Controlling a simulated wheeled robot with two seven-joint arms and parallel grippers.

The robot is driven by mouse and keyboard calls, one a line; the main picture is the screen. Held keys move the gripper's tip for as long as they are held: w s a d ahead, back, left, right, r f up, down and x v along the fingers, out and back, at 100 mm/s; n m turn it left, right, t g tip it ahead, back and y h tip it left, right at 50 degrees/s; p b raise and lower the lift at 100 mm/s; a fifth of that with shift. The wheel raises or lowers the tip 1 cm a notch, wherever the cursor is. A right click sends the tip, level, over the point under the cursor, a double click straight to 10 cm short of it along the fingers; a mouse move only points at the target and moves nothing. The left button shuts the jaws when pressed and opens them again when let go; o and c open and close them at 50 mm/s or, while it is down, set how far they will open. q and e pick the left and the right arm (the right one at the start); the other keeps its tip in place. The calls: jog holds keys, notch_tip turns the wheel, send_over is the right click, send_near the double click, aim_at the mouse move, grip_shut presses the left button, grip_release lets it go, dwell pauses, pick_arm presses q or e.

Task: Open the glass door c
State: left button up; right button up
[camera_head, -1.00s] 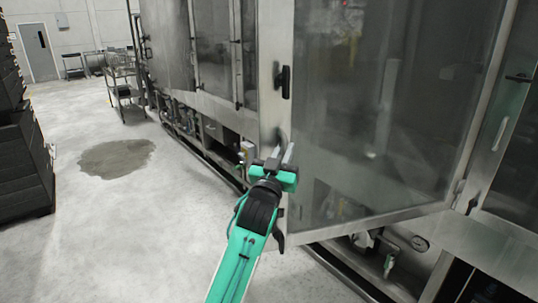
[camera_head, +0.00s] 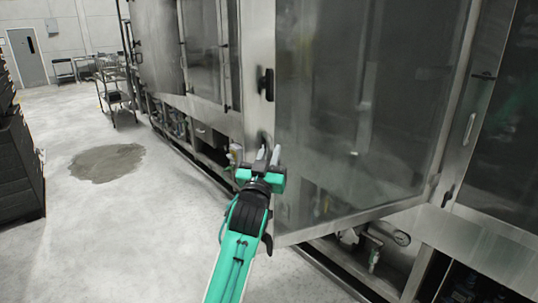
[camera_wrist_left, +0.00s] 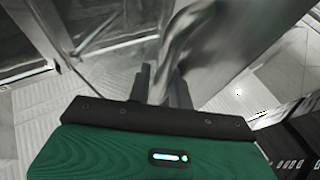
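The large glass door (camera_head: 350,100) in a steel frame stands ajar, its left edge swung out from the machine. A black latch (camera_head: 266,84) sits on its left frame. A curved metal handle (camera_head: 266,139) shows below the latch. My left gripper (camera_head: 267,156) is at this handle, low on the frame. In the left wrist view, the shiny metal handle (camera_wrist_left: 177,50) runs between the two fingers of my left gripper (camera_wrist_left: 161,88), which appear closed around it; exact contact is hard to see. My right gripper is not in view.
The steel washer (camera_head: 212,60) runs back along the left of the door, with pipes below. Black crates (camera_head: 20,165) stand at the far left. A trolley (camera_head: 115,95) stands at the back. The floor between is clear, with a dark wet-looking patch (camera_head: 107,162).

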pick_arm(q)
jog(key=shift+s+f, duration=0.15)
jog(key=shift+f, duration=0.05)
jog(key=b+v, duration=0.4)
jog(key=v, duration=0.9)
jog(key=shift+s+r+b, duration=0.15)
jog(key=shift+s+b, duration=0.15)
jog(key=shift+b, duration=0.05)
